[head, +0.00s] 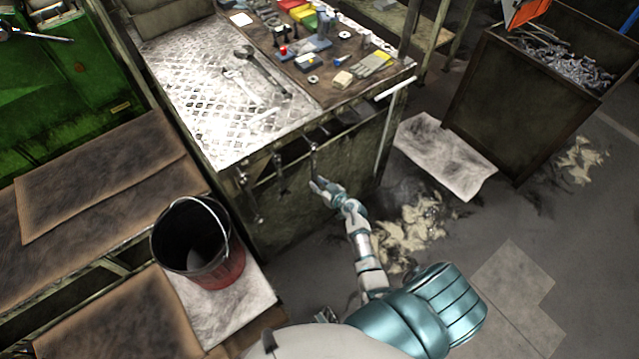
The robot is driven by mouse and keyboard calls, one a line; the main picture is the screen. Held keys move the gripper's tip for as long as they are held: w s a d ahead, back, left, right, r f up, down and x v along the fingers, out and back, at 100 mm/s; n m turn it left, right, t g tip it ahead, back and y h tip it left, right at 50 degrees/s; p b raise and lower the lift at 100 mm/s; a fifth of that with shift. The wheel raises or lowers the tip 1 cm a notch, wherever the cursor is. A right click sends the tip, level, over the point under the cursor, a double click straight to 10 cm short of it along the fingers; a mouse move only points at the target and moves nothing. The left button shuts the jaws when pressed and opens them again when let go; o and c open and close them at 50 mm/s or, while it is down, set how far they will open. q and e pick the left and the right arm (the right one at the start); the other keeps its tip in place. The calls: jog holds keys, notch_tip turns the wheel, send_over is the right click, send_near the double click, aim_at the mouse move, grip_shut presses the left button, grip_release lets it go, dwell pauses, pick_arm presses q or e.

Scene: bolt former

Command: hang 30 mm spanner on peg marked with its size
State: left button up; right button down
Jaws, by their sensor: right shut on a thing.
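My right gripper (319,185) is low in front of the bench's near edge and is shut on a slim metal spanner (313,160). The spanner is roughly upright, its upper end close to the bench edge. I cannot tell whether it touches a peg, and its size mark is too small to read. Other spanners hang along the same front edge to the left, one in the middle (279,172) and one near the corner (250,202). The pegs and their marks are too small to make out. My left gripper is not in view.
The bench's metal plate (185,90) carries a big dark spanner (262,72) and a smaller bright one (236,82). Small parts crowd its right side. A black-and-red bucket (205,262) stands left of the bench. A scrap bin (510,100) is at the right.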

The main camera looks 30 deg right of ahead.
aim_at(316, 178)
jog(key=shift+a+r, duration=0.25)
jog(key=shift+a, duration=0.1)
jog(key=shift+d, duration=0.1)
jog(key=shift+w+d+f, duration=0.1)
jog(key=shift+d+f, duration=0.1)
jog(key=shift+d, duration=0.4)
jog(key=shift+p, duration=0.3)
dwell(0.3)
jog(key=shift+a+p, duration=0.2)
jog(key=shift+p, duration=0.8)
dwell(0.7)
jog(key=shift+w, duration=0.35)
jog(key=shift+w+a, duration=0.1)
jog(key=shift+w, duration=1.25)
